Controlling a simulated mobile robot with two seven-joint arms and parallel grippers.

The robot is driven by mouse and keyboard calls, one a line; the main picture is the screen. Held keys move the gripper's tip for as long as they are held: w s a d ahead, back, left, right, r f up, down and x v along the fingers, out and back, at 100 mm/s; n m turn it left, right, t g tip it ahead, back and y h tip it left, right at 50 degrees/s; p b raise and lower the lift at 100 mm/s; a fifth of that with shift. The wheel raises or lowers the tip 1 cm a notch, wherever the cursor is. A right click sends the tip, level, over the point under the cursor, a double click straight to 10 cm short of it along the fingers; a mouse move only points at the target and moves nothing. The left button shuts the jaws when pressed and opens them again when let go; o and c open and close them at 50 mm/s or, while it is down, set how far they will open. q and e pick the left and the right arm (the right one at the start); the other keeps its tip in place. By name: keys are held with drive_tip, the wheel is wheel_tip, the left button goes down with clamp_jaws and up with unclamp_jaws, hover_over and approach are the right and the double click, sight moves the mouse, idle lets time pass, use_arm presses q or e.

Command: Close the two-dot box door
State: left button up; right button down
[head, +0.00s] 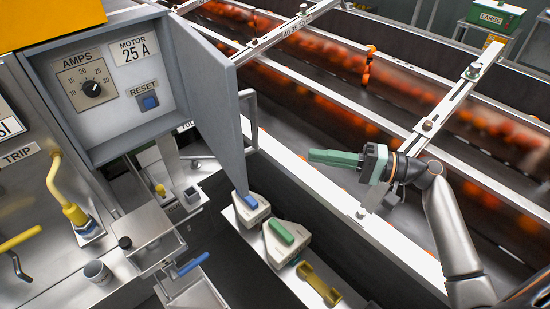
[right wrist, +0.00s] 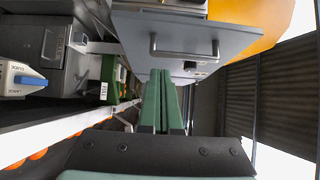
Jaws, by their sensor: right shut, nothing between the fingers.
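The grey box (head: 130,122) stands at the upper left in the head view, with an amps dial and a reset button inside. Its door (head: 208,95) stands open, swung out from the box's right side. No dots can be made out on it. A bar handle (head: 251,120) is on the door's outer face. My right gripper (head: 312,156) is to the right of the door, apart from it, its green fingers shut and empty, pointing left. In the right wrist view the fingers (right wrist: 160,75) point towards the door (right wrist: 185,25) and its handle (right wrist: 184,54). My left gripper is not in view.
A conveyor with oranges (head: 420,90) and metal rails runs behind my right arm. Below the door sit a blue-topped switch (head: 250,202), a green-topped switch (head: 282,233) and a yellow handle (head: 318,284). A yellow lever (head: 65,200) is at left. Space between gripper and door looks clear.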

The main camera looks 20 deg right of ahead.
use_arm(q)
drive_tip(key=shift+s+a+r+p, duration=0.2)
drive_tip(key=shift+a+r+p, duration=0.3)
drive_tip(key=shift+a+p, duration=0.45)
use_arm(e)
drive_tip(key=s+a+x, duration=0.1)
drive_tip(key=s+x, duration=0.1)
drive_tip(key=x, duration=1)
drive_tip(key=shift+a, duration=0.65)
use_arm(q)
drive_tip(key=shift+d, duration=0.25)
use_arm(e)
drive_tip(key=shift+a, duration=0.1)
